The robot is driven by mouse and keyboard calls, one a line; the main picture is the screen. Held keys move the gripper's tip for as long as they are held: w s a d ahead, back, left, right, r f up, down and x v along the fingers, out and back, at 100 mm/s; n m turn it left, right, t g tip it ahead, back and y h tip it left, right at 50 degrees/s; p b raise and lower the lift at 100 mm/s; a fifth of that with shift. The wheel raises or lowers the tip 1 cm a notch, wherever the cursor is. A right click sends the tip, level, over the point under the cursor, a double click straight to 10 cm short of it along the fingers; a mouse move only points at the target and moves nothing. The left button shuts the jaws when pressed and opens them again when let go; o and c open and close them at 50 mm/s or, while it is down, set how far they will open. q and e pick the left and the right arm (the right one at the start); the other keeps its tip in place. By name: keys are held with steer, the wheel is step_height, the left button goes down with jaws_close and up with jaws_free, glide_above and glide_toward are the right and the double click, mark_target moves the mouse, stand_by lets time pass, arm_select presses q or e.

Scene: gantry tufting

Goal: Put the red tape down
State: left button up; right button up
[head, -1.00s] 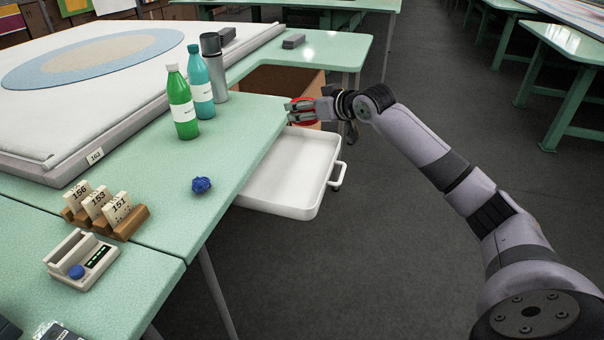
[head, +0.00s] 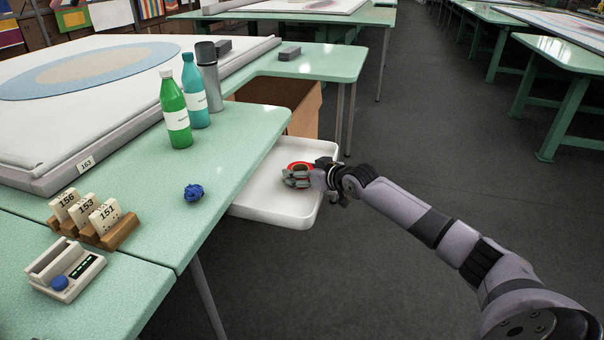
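The red tape (head: 300,164) is a ring seen at the tip of my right arm, over the white tray (head: 263,207). My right gripper (head: 295,178) is closed around the near side of the ring, and its fingers partly hide the tape. I cannot tell whether the tape touches the tray floor or is held just above it. My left gripper is out of view.
The white tray juts out from under the green table (head: 160,210). A brown box (head: 290,95) stands behind it. Green (head: 175,115) and teal (head: 194,95) bottles, a grey flask (head: 210,80) and a blue ball of yarn (head: 193,192) are on the table. The tray's left part is bare.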

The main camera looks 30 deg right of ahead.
steer(key=shift+f, duration=0.1)
steer(key=o, duration=1.2)
steer(key=shift+c, duration=0.2)
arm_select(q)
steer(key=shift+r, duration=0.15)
arm_select(e)
steer(key=shift+r, duration=0.2)
steer(key=shift+s+r, duration=0.1)
steer(key=shift+s, duration=0.15)
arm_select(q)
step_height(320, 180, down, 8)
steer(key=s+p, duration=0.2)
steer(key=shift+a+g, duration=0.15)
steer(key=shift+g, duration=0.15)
arm_select(e)
steer(key=v, duration=1.1)
steer(key=shift+s, duration=0.2)
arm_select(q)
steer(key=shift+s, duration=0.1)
